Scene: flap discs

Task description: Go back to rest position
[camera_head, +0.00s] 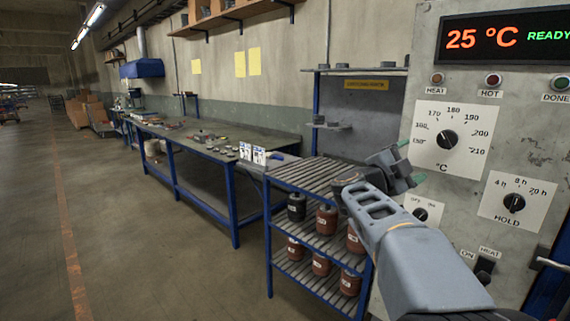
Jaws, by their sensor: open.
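My arm reaches up from the lower right, in front of a grey control panel (535,155). My gripper (413,162) is at its end, left of the temperature dial (450,138). Its two green-tipped fingers are apart, and I see nothing between them. The gripper appears above the right end of a slatted blue rack (305,173); I cannot tell whether it touches the panel. The panel's display (505,38) reads 25 °C READY. My arm hides part of the rack and the lower panel.
Several dark and reddish-brown pots (326,220) stand on the rack's lower shelves. A long blue-legged workbench (225,157) with small items runs along the wall. A hold dial (513,202) and a heat switch (485,267) are on the panel. The floor (130,235) at left is clear.

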